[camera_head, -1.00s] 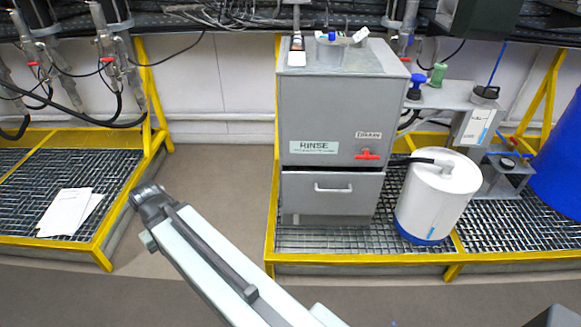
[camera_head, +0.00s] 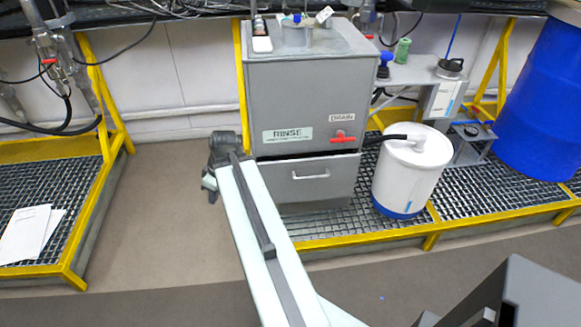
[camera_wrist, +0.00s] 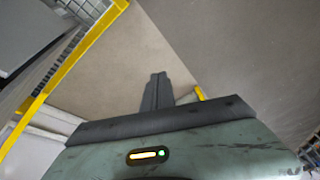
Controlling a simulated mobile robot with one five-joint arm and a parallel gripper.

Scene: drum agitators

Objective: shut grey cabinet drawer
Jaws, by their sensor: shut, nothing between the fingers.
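The grey cabinet (camera_head: 308,95) stands on the grating platform, with a RINSE label and a red drain valve on its front. Its drawer (camera_head: 328,190) has a pale bar handle (camera_head: 311,175) and sticks out a little, with a dark gap along its top edge. In the head view my arm reaches up to a dark joint just left of the drawer front; my gripper is not clear there. In the wrist view my gripper (camera_wrist: 158,80) is shut and empty, over bare floor, with a grey surface at the upper left.
A white drum (camera_head: 412,170) with a hose stands right of the drawer, and a blue barrel (camera_head: 545,95) stands farther right. Yellow frame rails (camera_head: 360,243) edge the platform. Papers (camera_head: 28,232) lie on the left grating. The brown floor (camera_head: 165,200) between the platforms is clear.

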